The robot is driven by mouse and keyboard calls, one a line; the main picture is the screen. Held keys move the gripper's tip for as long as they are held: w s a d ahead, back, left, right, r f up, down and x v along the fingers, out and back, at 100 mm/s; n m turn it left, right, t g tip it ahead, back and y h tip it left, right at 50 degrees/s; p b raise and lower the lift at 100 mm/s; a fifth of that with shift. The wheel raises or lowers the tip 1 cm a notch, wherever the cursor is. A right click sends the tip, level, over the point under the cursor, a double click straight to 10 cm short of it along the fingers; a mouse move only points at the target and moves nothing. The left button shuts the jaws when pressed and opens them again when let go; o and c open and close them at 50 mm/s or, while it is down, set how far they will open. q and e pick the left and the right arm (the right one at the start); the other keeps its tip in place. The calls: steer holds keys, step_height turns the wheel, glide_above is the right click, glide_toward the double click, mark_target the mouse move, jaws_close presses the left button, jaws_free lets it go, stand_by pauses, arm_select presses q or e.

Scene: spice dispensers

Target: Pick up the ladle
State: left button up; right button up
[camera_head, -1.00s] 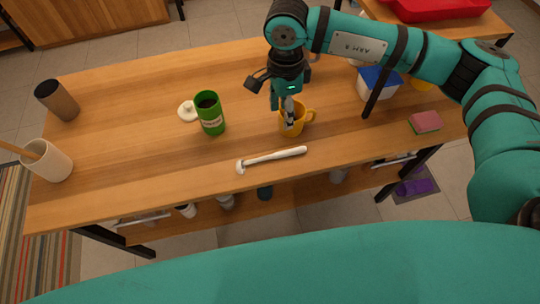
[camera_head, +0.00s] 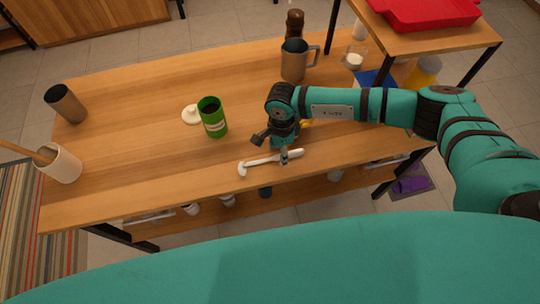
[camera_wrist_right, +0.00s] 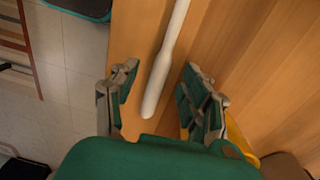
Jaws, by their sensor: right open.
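The white ladle (camera_head: 262,162) lies on the wooden table near its front edge, with its small bowl at the left end. My right gripper (camera_head: 284,158) is above the right part of the handle in the head view. In the right wrist view, the ladle's handle (camera_wrist_right: 162,75) runs between the two spread fingers of my right gripper (camera_wrist_right: 160,95), with a gap on both sides. The gripper is open and empty. My left gripper is not in view.
A green can (camera_head: 213,118) and a white lid (camera_head: 192,114) stand left of my right arm. A yellow mug (camera_wrist_right: 238,138) is close beside the right finger, mostly hidden in the head view. A metal mug (camera_head: 294,62) stands farther back. The table's left middle is clear.

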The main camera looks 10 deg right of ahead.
steer(key=shift+f, duration=0.55)
jaws_close()
steer(key=shift+r, duration=0.1)
steer(key=shift+r+b, duration=0.3)
steer(key=shift+r, duration=0.2)
step_height(320, 180, up, 2)
steer(key=shift+b, duration=0.5)
steer(key=s+a+r+b, duration=0.1)
steer(key=s+a+b, duration=0.1)
steer(key=s, duration=0.5)
steer(key=s+a+r+b, duration=0.1)
steer(key=s+a+b, duration=0.1)
steer(key=s, duration=0.6)
steer(key=shift+a, duration=0.9)
